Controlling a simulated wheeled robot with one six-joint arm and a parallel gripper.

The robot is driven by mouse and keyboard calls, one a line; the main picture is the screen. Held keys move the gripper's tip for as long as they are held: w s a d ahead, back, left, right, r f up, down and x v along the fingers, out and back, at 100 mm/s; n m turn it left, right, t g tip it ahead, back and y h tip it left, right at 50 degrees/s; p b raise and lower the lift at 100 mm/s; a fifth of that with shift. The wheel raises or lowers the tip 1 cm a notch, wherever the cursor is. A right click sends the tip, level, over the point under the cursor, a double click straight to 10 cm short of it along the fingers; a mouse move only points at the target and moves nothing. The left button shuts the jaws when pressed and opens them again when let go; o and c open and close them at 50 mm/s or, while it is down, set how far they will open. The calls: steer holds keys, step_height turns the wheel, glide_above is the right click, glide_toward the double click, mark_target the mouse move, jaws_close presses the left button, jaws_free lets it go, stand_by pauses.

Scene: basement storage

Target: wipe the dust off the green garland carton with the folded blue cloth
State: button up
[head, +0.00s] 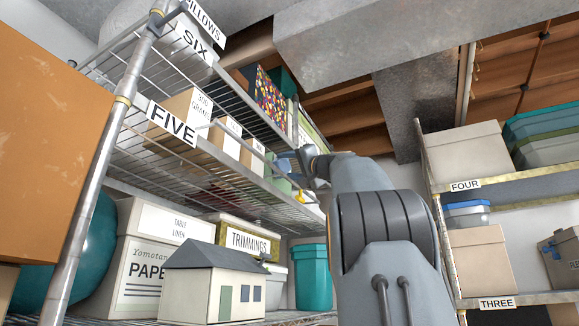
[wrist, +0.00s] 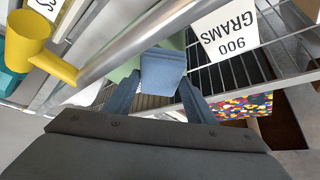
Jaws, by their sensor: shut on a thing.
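My gripper (wrist: 162,84) is shut on the folded blue cloth (wrist: 162,70), a small thick pad between its two fingertips. In the wrist view the cloth overlaps a green surface (wrist: 177,41), which looks like the green garland carton; whether they touch I cannot tell. In the head view my gripper (head: 291,160) reaches the right end of the shelf marked FIVE. The green carton (head: 279,182) shows there only in part, behind my gripper and the shelf edge. I cannot make out any dust on it.
White-labelled boxes (head: 229,137) stand left of the carton on the wire shelf. A metal rail (wrist: 128,48) and a yellow fitting or cup (wrist: 27,45) are close to my gripper. A multicoloured box (head: 270,98) sits on the shelf above. A model house (head: 210,283) stands below.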

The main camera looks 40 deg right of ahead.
mark_target(289, 170)
steer(key=shift+w+a, duration=0.2)
steer(key=shift+w, duration=0.25)
steer(key=shift+d, duration=0.1)
steer(key=shift+w+d+p, duration=0.35)
steer(key=shift+d+p, duration=0.2)
steer(key=shift+d, duration=0.4)
steer(key=shift+w+d+p, duration=0.3)
steer(key=shift+d+p, duration=0.2)
steer(key=shift+d, duration=0.4)
steer(key=shift+w+a, duration=0.1)
steer(key=shift+w, duration=0.05)
steer(key=shift+a, duration=0.1)
steer(key=shift+s+a+f+b, duration=0.1)
steer(key=shift+s+a+b, duration=0.2)
steer(key=shift+a+b, duration=0.45)
steer(key=shift+s+a+b, duration=0.25)
steer(key=shift+a+b, duration=0.45)
steer(key=shift+a, duration=0.05)
steer(key=shift+s+a, duration=0.15)
steer(key=shift+a, duration=0.15)
